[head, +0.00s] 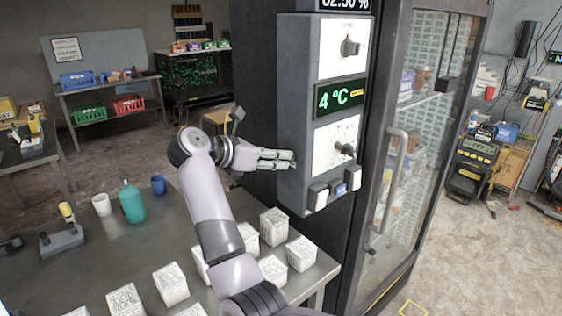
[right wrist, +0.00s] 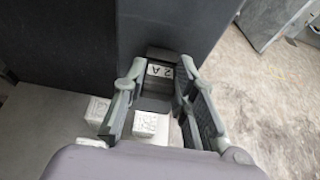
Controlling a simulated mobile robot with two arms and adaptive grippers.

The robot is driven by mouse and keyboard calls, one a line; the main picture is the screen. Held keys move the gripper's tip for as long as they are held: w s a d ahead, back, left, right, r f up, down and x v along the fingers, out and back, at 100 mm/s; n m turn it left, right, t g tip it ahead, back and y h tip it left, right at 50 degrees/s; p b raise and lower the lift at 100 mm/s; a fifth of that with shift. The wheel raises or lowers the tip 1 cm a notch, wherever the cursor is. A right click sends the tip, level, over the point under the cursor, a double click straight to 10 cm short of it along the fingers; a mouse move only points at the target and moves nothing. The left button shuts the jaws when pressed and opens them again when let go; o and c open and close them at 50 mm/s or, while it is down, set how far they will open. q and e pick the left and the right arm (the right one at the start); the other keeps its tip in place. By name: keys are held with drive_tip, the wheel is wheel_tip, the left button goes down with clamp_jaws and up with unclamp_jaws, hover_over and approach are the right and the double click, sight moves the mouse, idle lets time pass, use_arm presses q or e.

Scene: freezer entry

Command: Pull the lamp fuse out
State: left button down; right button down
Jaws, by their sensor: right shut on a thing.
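My right gripper (head: 280,159) is at the left side of the grey control box (head: 289,105) on the freezer's front. In the right wrist view its two fingers (right wrist: 162,82) close around a dark block, a fuse marked "2 A" (right wrist: 160,70), at a dark face. Whether the fuse is still seated or drawn out a little cannot be told. In the head view the fuse is hidden by the fingers and the box. My left gripper is not in view.
The freezer's glass door with its handle (head: 394,165) is right of the box. The metal table (head: 90,250) below my right arm holds several white cubes (head: 301,253), a teal bottle (head: 131,202) and cups. Open floor lies at the right.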

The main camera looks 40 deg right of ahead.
drive_tip(key=shift+a+f+b, duration=0.1)
drive_tip(key=shift+b, duration=0.25)
idle(0.3)
drive_tip(key=shift+a, duration=0.25)
idle(0.4)
drive_tip(key=shift+a+b, duration=0.35)
drive_tip(key=shift+a, duration=0.05)
drive_tip(key=shift+d, duration=0.2)
drive_tip(key=shift+s+a+b, duration=0.1)
drive_tip(key=shift+b, duration=0.3)
drive_tip(key=shift+s+a+b, duration=0.2)
drive_tip(key=shift+a+b, duration=0.5)
drive_tip(key=shift+a, duration=2.15)
